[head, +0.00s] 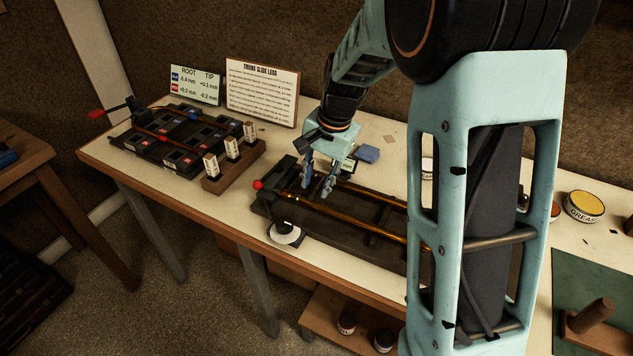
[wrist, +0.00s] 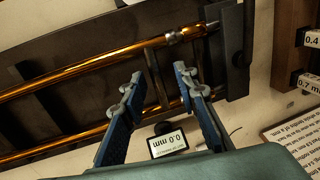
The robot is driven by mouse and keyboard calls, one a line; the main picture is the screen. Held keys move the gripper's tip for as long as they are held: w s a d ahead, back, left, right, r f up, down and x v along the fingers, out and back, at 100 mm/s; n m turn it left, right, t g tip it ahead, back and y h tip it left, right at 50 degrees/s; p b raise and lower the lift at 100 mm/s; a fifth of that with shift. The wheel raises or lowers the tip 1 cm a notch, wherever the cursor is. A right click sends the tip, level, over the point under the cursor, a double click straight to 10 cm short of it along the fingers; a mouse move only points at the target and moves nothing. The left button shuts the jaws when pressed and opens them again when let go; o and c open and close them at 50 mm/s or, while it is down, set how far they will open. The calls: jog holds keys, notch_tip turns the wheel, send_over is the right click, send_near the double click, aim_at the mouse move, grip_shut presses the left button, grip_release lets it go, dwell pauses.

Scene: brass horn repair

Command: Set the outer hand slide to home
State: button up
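The hand slide is a pair of long brass tubes (head: 365,222) in a dark fixture (head: 278,217) on the bench; its right part is hidden behind my arm. In the wrist view the brass tubes (wrist: 90,66) run across the picture, with a silver collar (wrist: 185,34) at the upper tube's right end. My gripper (head: 316,184) is over the fixture's left part. Its fingers (wrist: 160,84) are apart with nothing between them, near the lower tube; I cannot tell whether they touch it. A small display (wrist: 168,143) reads 0.0 mm. A red knob (head: 258,184) is at the fixture's left end.
A second fixture (head: 165,140) with red and blue tiles stands left, beside a wooden rack (head: 225,168) with labelled blocks. Two printed cards (head: 262,92) stand behind. A round white-topped piece (head: 285,233) is at the front edge. A grease tin (head: 583,206) is at right.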

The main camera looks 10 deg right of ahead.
notch_tip(320, 180, up, 11)
jog(key=s+d, duration=0.1)
jog(key=d, duration=0.1)
jog(key=shift+r, duration=0.2)
jog(key=shift+s, duration=0.1)
